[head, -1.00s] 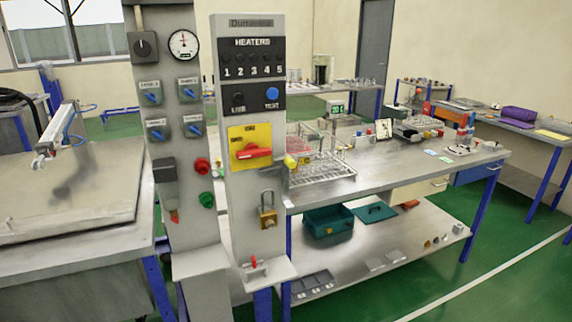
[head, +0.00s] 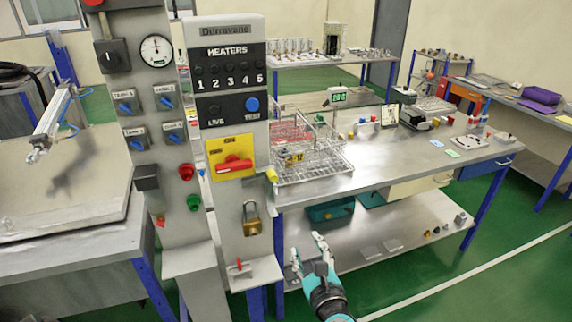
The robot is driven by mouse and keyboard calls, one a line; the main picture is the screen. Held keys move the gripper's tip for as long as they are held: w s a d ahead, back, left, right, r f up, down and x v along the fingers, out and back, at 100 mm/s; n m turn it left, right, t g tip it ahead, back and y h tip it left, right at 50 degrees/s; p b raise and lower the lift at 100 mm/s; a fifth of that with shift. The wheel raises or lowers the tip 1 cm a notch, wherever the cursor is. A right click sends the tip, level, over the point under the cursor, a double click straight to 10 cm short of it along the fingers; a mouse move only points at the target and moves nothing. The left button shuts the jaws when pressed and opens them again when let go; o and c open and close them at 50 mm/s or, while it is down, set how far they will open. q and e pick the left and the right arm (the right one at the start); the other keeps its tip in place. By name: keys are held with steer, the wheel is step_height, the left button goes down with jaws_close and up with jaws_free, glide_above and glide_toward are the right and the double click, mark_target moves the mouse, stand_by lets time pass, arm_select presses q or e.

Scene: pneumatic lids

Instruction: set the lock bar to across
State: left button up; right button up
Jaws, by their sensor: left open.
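No part is labelled as the lock bar, and I cannot tell for sure which part it is. The heater panel (head: 222,118) carries a red handle (head: 234,166) on a yellow plate (head: 217,147); the handle lies roughly across. A brass padlock (head: 252,222) hangs below it. A small red lever (head: 239,265) stands on the ledge at the panel's foot. My left gripper (head: 309,249) is open and empty, right of the padlock and lever and apart from both. My right gripper is out of view.
A narrow panel with a gauge (head: 157,50), blue knobs and push buttons stands to the left, beside a metal lid (head: 60,190) with a pneumatic cylinder (head: 50,122). A bench (head: 370,165) with a wire basket (head: 310,160) stands close behind on the right. Green floor is open at lower right.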

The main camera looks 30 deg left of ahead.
arm_select(q)
step_height(320, 180, up, 8)
steer(key=s+a+y, duration=0.1)
steer(key=a+y, duration=0.1)
steer(key=b, duration=0.4)
glide_toward(274, 179)
steer(key=shift+n+g, duration=0.3)
steer(key=shift+n, duration=0.1)
steer(key=x, duration=0.8)
steer(key=shift+w, duration=0.25)
steer(key=shift+w+a+r, duration=0.1)
steer(key=shift+w+a, duration=0.2)
steer(key=shift+a, duration=0.05)
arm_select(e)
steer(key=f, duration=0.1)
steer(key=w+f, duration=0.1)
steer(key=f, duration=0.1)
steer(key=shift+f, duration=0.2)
arm_select(q)
jaws_close()
